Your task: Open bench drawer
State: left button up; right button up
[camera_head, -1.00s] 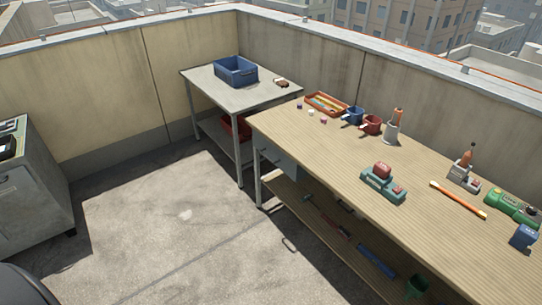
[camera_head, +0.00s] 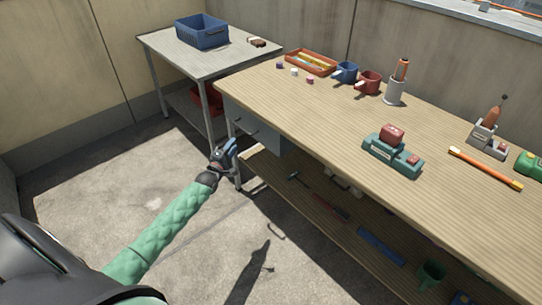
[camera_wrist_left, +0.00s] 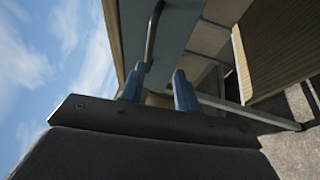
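The workbench (camera_head: 330,105) has a grey-blue drawer (camera_head: 262,139) under its near left end. The drawer appears closed, with a dark bar handle (camera_head: 246,126) on its front. My left gripper (camera_head: 229,148) is beside the drawer front, just below and left of the handle in the head view. In the left wrist view its two blue fingers (camera_wrist_left: 158,84) stand apart with nothing gripped. There the handle (camera_wrist_left: 152,35) lies just beyond the fingertips, nearer the left finger, against the drawer front (camera_wrist_left: 176,38). Contact with it cannot be told. My right gripper is out of view.
A metal side table (camera_head: 180,55) with a blue crate (camera_head: 202,33) stands beyond the bench. Mugs, a tray and tools sit on the benchtop. The lower shelf (camera_head: 290,190) holds several tools. The concrete floor (camera_head: 140,190) in front is mostly clear.

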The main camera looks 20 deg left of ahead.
pick_arm(q)
jog(key=shift+w+a+r+p, duration=0.1)
jog(key=shift+w+r, duration=0.4)
jog(key=shift+w, duration=0.95)
jog(key=shift+w+a+r+p, duration=0.15)
jog(key=shift+w+r, duration=0.3)
jog(key=shift+w, duration=1)
jog(key=shift+w+r+p, duration=0.1)
jog(key=shift+w+r, duration=0.4)
jog(key=shift+w, duration=0.95)
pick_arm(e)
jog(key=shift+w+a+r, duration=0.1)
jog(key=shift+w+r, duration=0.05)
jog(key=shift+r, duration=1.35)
pick_arm(q)
grip_shut()
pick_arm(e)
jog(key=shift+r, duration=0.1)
